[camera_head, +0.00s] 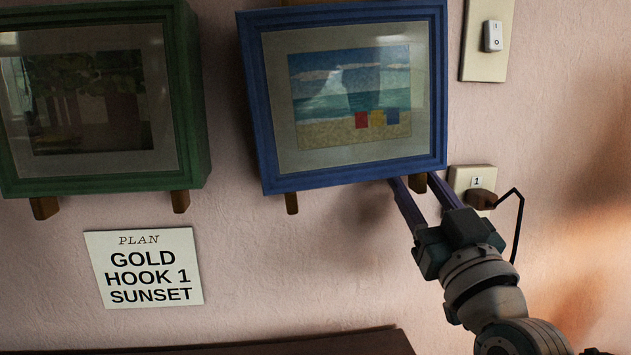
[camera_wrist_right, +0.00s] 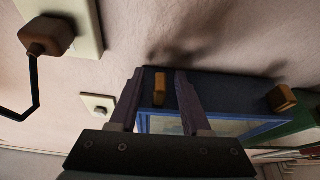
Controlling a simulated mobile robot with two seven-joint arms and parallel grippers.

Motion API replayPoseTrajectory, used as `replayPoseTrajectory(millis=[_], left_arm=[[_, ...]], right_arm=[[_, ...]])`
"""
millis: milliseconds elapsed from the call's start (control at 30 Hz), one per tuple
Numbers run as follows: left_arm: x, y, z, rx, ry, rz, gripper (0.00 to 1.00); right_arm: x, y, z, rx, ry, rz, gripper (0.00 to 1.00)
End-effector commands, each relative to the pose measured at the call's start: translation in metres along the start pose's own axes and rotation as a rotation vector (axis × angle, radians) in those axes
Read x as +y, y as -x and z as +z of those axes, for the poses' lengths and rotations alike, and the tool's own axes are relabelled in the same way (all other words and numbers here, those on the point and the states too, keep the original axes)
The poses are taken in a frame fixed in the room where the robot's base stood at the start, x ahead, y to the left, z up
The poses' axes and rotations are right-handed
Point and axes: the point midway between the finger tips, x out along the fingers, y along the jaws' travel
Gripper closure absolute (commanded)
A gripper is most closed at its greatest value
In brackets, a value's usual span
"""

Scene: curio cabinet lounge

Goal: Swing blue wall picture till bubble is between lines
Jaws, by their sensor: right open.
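The blue wall picture (camera_head: 253,100) hangs on the pink wall, tilted with its right side higher than its left. It shows a beach scene behind glass. Small wooden blocks stick out below its bottom edge. No bubble or lines can be made out. My right gripper (camera_head: 411,181) reaches up from the lower right to the picture's bottom right corner. In the right wrist view, its open fingers (camera_wrist_right: 158,80) stand on either side of one wooden block (camera_wrist_right: 159,90), beside the blue frame (camera_wrist_right: 215,92). Contact cannot be told. My left gripper is not in view.
A green-framed picture (camera_head: 196,110) hangs at the left. A paper sign (camera_head: 145,267) reads "PLAN GOLD HOOK 1 SUNSET". A switch plate (camera_head: 487,62) is at the upper right.

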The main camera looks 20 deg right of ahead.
Motion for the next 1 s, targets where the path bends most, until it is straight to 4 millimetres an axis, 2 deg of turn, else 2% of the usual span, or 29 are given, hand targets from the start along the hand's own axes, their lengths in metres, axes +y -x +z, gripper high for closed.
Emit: replayPoseTrajectory(millis=[200,633,1000], left_arm=[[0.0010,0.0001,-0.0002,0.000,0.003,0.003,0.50],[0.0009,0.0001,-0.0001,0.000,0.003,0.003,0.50],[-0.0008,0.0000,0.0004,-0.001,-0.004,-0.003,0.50]], right_arm=[[-0.0002,-0.0003,0.0000,0.000,0.000,-0.001,0.53],[-0.0003,-0.0001,-0.0001,0.000,0.000,0.000,1.00],[-0.0003,0.0000,-0.0002,0.000,0.000,0.000,1.00]])
